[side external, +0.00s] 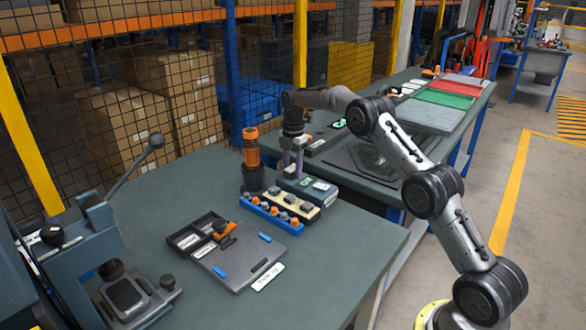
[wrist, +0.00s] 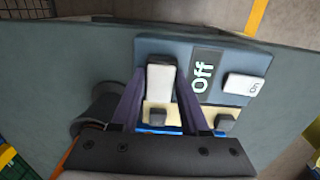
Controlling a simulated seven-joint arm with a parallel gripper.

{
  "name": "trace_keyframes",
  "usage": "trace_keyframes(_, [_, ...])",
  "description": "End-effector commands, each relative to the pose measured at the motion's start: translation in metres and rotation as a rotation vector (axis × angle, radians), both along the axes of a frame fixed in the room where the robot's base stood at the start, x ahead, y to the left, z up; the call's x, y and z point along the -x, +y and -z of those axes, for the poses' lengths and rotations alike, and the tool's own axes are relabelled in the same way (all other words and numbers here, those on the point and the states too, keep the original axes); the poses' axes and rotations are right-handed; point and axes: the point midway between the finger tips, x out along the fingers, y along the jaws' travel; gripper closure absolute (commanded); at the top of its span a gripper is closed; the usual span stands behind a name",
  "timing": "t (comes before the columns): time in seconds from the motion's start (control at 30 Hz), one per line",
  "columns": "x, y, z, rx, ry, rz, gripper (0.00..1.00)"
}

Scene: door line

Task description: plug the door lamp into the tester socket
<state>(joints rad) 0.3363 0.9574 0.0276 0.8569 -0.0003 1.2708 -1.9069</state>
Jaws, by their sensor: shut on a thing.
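The tester is a blue-grey box (side external: 316,187) at the back of the near bench; in the wrist view the tester (wrist: 205,52) has a dark display (wrist: 206,76) reading "Off" and a white labelled part at its right. My gripper (side external: 293,172) points down at the tester's left end. In the wrist view my gripper (wrist: 161,88) is shut on a pale block with a dark end, seemingly the door lamp (wrist: 161,82). The lamp lies over the tester's left part. The socket is hidden beneath it, and I cannot tell whether the lamp is seated.
A cream rack (side external: 312,215) with grey pieces and a blue rack (side external: 262,210) with orange-topped pieces stand in front of the tester. An orange-and-black cylinder (side external: 251,150) stands at their left. A grey panel (side external: 232,268) and lever press (side external: 95,235) are nearer; bench front right is clear.

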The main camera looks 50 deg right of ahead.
Motion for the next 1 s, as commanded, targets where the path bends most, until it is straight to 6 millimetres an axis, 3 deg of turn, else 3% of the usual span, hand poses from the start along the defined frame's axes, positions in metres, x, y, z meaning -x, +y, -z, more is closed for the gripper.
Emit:
trace_keyframes(0.03, [0.004, 0.003, 0.042, -0.016, 0.037, -0.001, 1.00])
trace_keyframes(0.4, [0.004, 0.003, 0.042, -0.016, 0.037, -0.002, 1.00])
trace_keyframes(0.43, [0.004, 0.003, 0.042, -0.016, 0.037, -0.002, 0.50])
trace_keyframes(0.6, [0.005, 0.002, 0.042, -0.014, 0.038, -0.001, 0.20])
trace_keyframes(0.87, [0.005, -0.001, 0.040, -0.010, 0.039, -0.001, 0.20])
trace_keyframes(1.0, [0.005, -0.002, 0.028, -0.006, 0.032, 0.000, 0.20])
